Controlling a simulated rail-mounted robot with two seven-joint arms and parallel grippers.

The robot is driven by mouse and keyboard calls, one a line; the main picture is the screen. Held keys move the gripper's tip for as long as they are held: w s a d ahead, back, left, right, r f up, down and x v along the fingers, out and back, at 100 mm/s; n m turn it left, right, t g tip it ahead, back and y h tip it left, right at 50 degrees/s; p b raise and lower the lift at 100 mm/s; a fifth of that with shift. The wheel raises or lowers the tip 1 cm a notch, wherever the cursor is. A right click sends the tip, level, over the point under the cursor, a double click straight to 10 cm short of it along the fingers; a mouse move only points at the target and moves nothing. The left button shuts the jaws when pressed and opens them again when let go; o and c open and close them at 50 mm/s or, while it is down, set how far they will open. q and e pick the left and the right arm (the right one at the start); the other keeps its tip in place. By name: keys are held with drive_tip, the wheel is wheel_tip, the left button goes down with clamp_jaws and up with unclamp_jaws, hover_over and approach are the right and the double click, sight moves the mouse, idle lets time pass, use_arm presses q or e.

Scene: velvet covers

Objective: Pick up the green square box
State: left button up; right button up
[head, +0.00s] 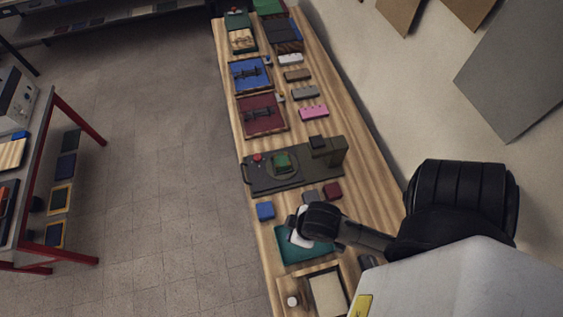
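A small green square box (282,162) sits on a round plate on top of a dark olive machine (259,178) in the middle of the long wooden bench. My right gripper (296,236) is over a teal tray (301,256), nearer than the machine and apart from the green box. A whitish part shows at its tip; I cannot tell whether it is a held thing or part of the gripper, and its fingers are not clear. My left gripper is out of view. Another green item (268,6) lies at the far end of the bench.
A blue block (265,211) and a dark red block (332,191) lie on the near side of the machine. Its taller post (328,154) stands right of the green box. Beyond are a maroon tray (262,116), a blue tray (250,75) and a pink block (314,112).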

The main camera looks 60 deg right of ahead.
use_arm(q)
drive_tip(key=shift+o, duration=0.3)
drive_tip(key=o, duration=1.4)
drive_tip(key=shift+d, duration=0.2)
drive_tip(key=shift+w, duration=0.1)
